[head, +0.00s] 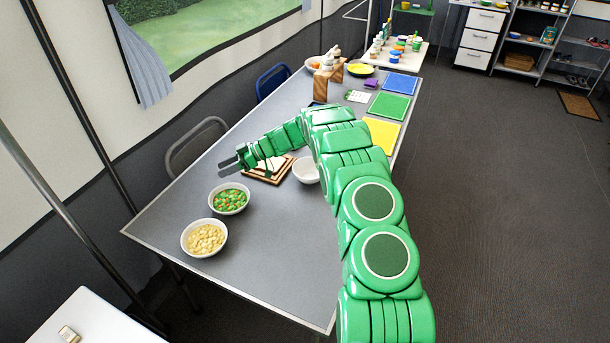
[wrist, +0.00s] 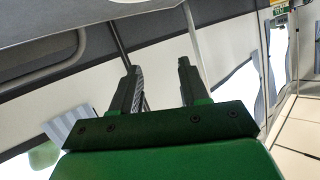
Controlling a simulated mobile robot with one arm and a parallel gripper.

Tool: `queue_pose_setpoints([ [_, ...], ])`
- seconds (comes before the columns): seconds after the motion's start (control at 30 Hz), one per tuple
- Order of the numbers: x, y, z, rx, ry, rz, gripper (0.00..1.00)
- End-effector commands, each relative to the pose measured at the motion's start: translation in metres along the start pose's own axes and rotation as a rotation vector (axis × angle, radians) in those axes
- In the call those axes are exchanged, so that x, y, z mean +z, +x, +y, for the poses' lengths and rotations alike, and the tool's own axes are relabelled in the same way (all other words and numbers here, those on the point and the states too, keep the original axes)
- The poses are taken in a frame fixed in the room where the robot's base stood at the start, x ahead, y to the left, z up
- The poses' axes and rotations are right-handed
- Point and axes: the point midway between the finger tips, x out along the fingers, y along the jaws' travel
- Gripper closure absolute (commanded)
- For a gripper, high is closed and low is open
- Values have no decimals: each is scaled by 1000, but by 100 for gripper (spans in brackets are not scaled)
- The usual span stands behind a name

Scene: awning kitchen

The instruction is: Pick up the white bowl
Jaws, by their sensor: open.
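An empty white bowl (head: 306,171) stands on the grey table (head: 262,240), partly hidden behind my green arm in the head view. Two more white bowls stand nearer the front left: one holds green and orange pieces (head: 229,199), the other holds pale yellow pieces (head: 204,238). My gripper (head: 226,167) is to the left of the empty bowl, over the table, pointing left and away from it. In the wrist view my gripper (wrist: 160,75) is open, with nothing between its fingers.
Yellow (head: 382,134), green (head: 390,106) and blue (head: 400,84) mats lie along the right edge. Chairs (head: 193,146) stand along the left side. The table's front right is clear.

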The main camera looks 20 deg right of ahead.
Motion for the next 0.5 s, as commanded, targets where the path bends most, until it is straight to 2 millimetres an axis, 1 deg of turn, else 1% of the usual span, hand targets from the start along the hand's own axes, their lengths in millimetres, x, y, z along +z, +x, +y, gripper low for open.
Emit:
queue_pose_setpoints([
  [0.03,10,-33,12,50,27,7,55],
  [0.07,16,-51,17,77,44,11,55],
  [0.1,23,-75,24,112,66,16,55],
  [0.17,35,-110,32,163,99,24,55],
  [0.2,43,-134,36,196,121,30,55],
  [0.27,56,-170,41,248,155,39,55],
  [0.3,64,-193,44,281,176,45,55],
  [0.4,83,-243,46,351,222,59,55],
  [0.5,98,-284,45,409,261,72,55],
])
